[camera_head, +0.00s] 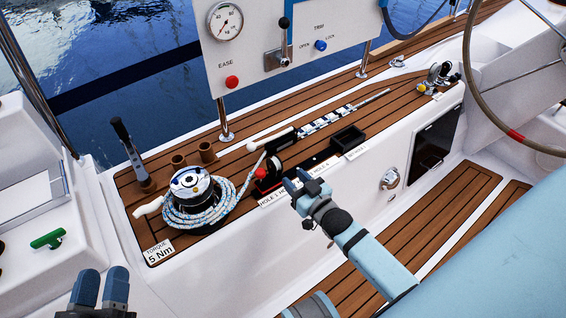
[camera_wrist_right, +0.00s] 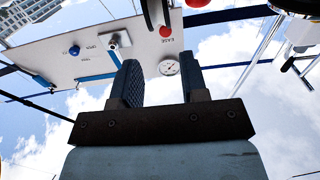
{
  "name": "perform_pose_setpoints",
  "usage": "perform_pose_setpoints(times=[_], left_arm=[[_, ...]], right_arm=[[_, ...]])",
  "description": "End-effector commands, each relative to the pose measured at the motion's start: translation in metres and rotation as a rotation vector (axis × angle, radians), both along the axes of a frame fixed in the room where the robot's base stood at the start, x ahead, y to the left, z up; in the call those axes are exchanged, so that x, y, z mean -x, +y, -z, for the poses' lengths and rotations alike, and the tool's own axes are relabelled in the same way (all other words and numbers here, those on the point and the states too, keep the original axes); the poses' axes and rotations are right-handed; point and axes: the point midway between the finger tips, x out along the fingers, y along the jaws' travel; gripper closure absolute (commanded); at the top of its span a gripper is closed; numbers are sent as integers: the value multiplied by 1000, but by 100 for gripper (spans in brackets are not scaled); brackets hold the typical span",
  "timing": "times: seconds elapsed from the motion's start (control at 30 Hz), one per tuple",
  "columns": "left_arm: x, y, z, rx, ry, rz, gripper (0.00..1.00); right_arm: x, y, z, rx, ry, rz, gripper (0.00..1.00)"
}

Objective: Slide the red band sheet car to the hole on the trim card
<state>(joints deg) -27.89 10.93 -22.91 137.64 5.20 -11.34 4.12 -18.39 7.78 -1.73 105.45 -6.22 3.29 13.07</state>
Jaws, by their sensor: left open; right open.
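A black sheet car with red parts (camera_head: 274,164) sits at the left end of a low black track (camera_head: 323,165) on the teak deck. White labels (camera_head: 273,199) reading "HOLE" run along the track's front edge, partly hidden by my right gripper. I cannot pick out a trim card for certain. My right gripper (camera_head: 299,181) is open and empty in front of the track, right of the car; its fingers also show in the right wrist view (camera_wrist_right: 161,82). My left gripper (camera_head: 100,289) is open and empty at the lower left.
A winch (camera_head: 190,185) wound with blue-and-white rope stands left of the car. A white panel (camera_head: 250,75) with gauge, lever and buttons rises behind. A steering wheel is at right.

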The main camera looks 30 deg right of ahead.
Motion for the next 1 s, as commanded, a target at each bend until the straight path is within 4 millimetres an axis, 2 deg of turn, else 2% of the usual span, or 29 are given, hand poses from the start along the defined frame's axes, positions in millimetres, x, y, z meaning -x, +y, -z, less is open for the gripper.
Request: perform_pose_setpoints(times=[0.1,0.3,1.0], left_arm=[[-1,3,8,-30,46,-11,57],[-1,6,19,-58,87,-20,57],[-2,6,21,-62,93,-20,57]], right_arm=[[24,-2,-1,0,3,0,60],[43,-3,0,1,1,0,60],[46,-4,0,1,0,0,60]])
